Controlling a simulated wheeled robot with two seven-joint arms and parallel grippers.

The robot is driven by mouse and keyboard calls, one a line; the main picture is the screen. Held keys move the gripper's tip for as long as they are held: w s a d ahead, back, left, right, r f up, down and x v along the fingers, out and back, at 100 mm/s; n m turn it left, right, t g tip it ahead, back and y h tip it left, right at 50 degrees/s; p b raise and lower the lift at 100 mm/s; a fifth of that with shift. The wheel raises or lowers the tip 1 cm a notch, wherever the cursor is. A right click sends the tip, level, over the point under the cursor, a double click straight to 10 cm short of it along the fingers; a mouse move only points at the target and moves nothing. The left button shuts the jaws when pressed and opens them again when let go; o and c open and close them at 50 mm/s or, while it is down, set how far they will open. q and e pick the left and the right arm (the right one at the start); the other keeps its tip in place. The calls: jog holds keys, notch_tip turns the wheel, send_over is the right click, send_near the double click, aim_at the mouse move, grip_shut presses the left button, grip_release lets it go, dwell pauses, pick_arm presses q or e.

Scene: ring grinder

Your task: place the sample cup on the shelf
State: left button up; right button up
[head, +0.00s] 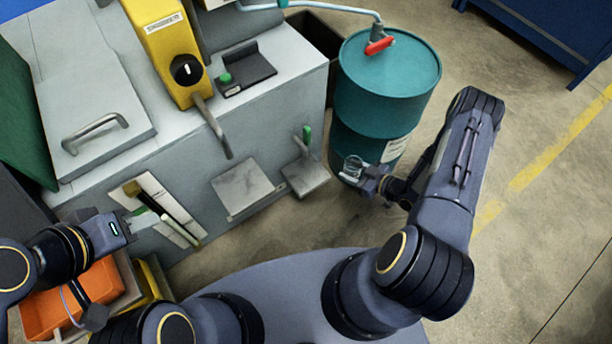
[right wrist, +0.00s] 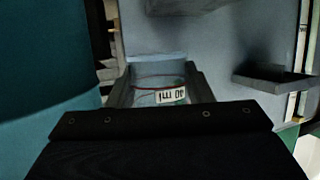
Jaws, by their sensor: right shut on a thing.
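The sample cup (head: 352,167) is a small clear cup in front of the teal drum. My right gripper (head: 366,177) is shut on it and holds it in the air, apart from the machine. In the right wrist view the cup (right wrist: 160,82) sits between the two fingers, with a red line and an upside-down "30 ml" label. A flat grey shelf (head: 248,188) juts from the machine's front, left of the cup. A second small plate (head: 306,177) under a green-handled tap lies between them. My left gripper (head: 146,222) is by the brush holder; its jaw opening is unclear.
The teal drum (head: 388,85) with a red-handled valve stands right beside my right gripper. The grey machine (head: 160,170) has a yellow lever unit (head: 172,45) whose handle hangs over its front edge. An orange bin (head: 60,300) is at lower left. Floor at right is clear.

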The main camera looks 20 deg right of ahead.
jog(key=s+f+n+g+y, duration=0.1)
jog(key=s+f, duration=0.4)
jog(key=b, duration=0.2)
send_near(306, 173)
jog(key=w+a, duration=0.2)
jog(key=w+a+r, duration=0.1)
jog(key=w, duration=0.1)
jog(key=shift+w+a+r, duration=0.1)
jog(key=shift+w+a, duration=0.05)
jog(key=shift+a, duration=0.25)
jog(key=w+a, duration=0.2)
jog(key=w, duration=0.1)
jog(key=shift+a, duration=0.4)
jog(key=shift+s+d+f+b, duration=0.1)
jog(key=shift+f+b, duration=0.3)
jog(key=shift+f, duration=0.35)
